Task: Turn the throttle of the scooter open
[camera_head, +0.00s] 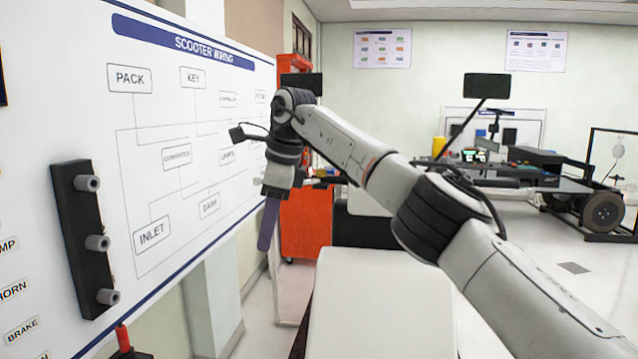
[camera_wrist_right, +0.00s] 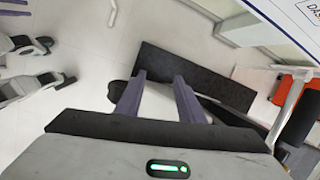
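My right arm reaches across the head view from the lower right. Its gripper (camera_head: 268,225) hangs downward beside the whiteboard, with one purple finger showing. In the right wrist view the two purple fingers of this gripper (camera_wrist_right: 158,98) stand apart, with a pale surface and a dark panel beyond them and nothing held. The scooter's pale body (camera_head: 380,300) seems to be the white block in the lower middle. Two dark mirrors, left (camera_head: 303,84) and right (camera_head: 487,86), rise above my arm. The handlebar is largely hidden by my arm, and I cannot clearly make out the throttle. My left gripper is not in view.
The scooter wiring whiteboard (camera_head: 190,70) stands close on the left, with a black strip (camera_head: 82,240) bearing three knobs. An orange cabinet (camera_head: 305,225) is behind my gripper. A wheeled chassis rig (camera_head: 560,180) stands at the right. Pale floor (camera_head: 575,285) is open at the right.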

